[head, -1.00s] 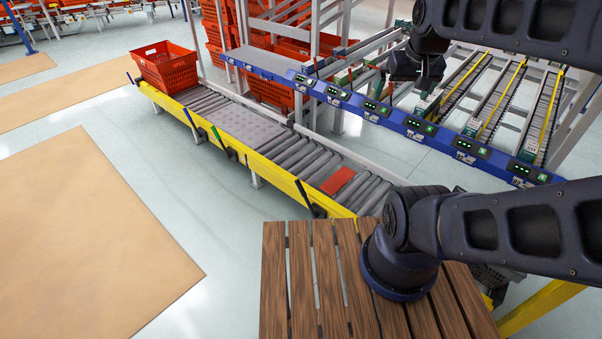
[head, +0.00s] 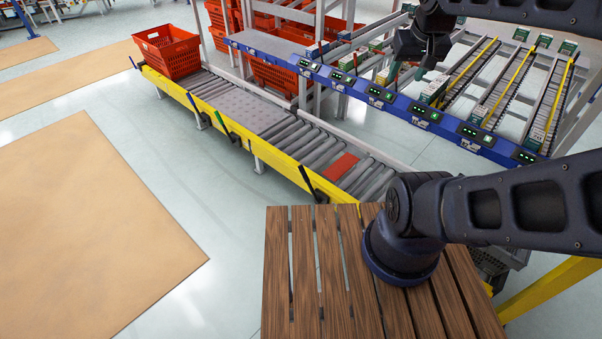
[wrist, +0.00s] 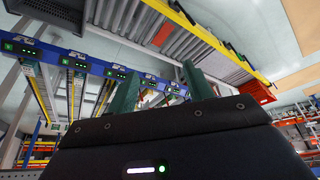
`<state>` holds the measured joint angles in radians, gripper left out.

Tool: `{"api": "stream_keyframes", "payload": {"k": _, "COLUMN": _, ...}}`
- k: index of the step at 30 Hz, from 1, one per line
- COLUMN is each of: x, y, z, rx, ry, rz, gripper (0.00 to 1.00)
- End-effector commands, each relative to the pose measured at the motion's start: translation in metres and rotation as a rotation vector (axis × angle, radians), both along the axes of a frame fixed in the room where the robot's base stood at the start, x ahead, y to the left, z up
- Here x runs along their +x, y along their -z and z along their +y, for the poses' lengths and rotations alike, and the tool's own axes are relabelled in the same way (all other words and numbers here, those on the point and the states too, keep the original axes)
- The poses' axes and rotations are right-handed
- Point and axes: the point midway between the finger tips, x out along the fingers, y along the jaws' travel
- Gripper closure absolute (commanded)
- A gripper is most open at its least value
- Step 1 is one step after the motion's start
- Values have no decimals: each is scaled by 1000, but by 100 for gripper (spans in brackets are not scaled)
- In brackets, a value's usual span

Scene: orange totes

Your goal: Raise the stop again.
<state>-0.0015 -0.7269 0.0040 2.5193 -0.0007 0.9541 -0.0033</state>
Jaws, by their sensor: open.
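A yellow-railed roller conveyor (head: 180,92) runs from the back left to the wooden slatted top. A flat red plate (head: 342,166) lies level among its rollers near the front end; it also shows in the wrist view (wrist: 162,34). I cannot tell for sure if this plate is the stop. A green lever (head: 222,122) and black levers (head: 307,180) stand along the yellow rail. My gripper (head: 407,70) is in front of the blue-railed rack, away from the plate and levers. In the wrist view its green fingers (wrist: 160,88) are apart with nothing gripped.
A red-orange tote (head: 168,52) sits at the conveyor's far end. The blue rail (head: 385,99) with lit displays fronts lanes of small boxes right beside my gripper. More totes (head: 283,80) are stacked behind. The slatted wooden top (head: 305,270) lies under my arm. Floor at left is open.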

Motion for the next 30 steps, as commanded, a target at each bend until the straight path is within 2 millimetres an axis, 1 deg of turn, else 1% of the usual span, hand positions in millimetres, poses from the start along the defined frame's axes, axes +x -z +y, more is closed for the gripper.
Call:
{"api": "stream_keyframes", "payload": {"k": 1, "x": 7, "y": -2, "z": 1, "rx": -2, "ry": -5, "rz": 7, "gripper": 59}}
{"api": "stream_keyframes", "payload": {"k": 7, "x": 44, "y": -9, "z": 5, "rx": -12, "ry": -28, "rz": 29, "gripper": 98}}
{"api": "stream_keyframes", "payload": {"k": 8, "x": 49, "y": -10, "z": 6, "rx": -14, "ry": -32, "rz": 32, "gripper": 100}}
{"api": "stream_keyframes", "payload": {"k": 19, "x": 124, "y": -13, "z": 18, "rx": -36, "ry": -80, "rz": 73, "gripper": 100}}
{"api": "stream_keyframes", "payload": {"k": 23, "x": 151, "y": -10, "z": 24, "rx": -43, "ry": -97, "rz": 88, "gripper": 100}}
{"api": "stream_keyframes", "payload": {"k": 30, "x": 201, "y": 1, "z": 37, "rx": -57, "ry": -129, "rz": 114, "gripper": 100}}
